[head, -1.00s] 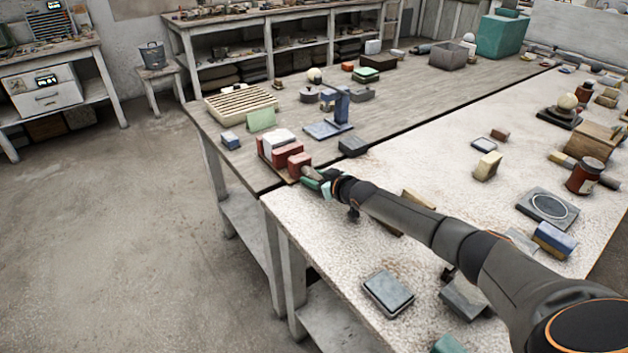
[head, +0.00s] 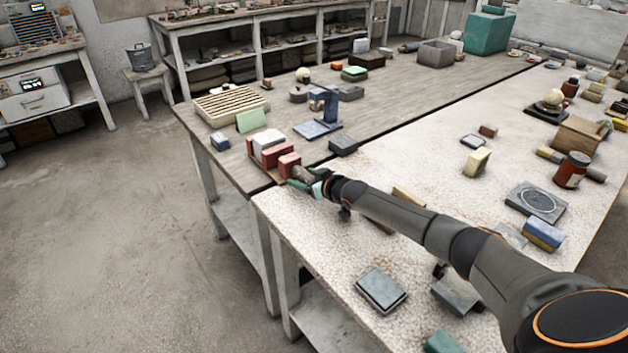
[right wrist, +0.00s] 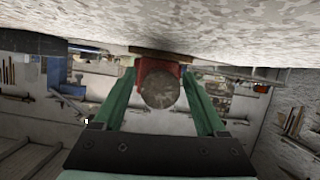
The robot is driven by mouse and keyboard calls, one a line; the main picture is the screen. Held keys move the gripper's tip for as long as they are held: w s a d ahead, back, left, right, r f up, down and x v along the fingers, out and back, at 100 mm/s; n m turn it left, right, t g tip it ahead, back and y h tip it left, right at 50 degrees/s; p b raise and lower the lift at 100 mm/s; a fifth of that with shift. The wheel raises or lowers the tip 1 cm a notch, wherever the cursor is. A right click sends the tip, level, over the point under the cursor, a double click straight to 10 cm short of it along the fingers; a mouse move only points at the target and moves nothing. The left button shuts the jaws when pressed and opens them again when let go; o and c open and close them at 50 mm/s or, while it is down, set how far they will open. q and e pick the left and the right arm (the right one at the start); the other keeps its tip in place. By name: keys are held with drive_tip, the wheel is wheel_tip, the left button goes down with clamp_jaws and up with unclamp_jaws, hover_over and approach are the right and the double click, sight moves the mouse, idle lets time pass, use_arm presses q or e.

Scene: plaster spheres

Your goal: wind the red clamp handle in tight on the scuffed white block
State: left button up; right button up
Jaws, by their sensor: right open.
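The red clamp (head: 275,156) stands near the left end of the wooden bench. The scuffed white block (head: 268,139) sits between its red parts. The clamp's handle shows in the right wrist view as a round grey-brown end (right wrist: 160,89), with red clamp parts (right wrist: 158,66) behind it. My right gripper (head: 306,180) is at the handle side of the clamp. In the right wrist view its green fingers (right wrist: 158,78) are open, one on each side of the round end, with gaps visible. Whether the clamp face touches the block cannot be told. My left gripper is not in view.
A blue stand (head: 322,118), a dark grey block (head: 343,145) and a green block (head: 251,120) are close to the clamp. A slatted tray (head: 231,105) lies behind it. My right arm crosses the pale speckled table (head: 430,175). The bench's left edge is near the clamp.

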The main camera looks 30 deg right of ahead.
drive_tip(key=shift+s+r, duration=0.15)
drive_tip(key=shift+s, duration=0.2)
drive_tip(key=p+v, duration=0.2)
drive_tip(key=v, duration=0.8)
drive_tip(key=shift+p+v, duration=0.3)
drive_tip(key=shift+v, duration=0.5)
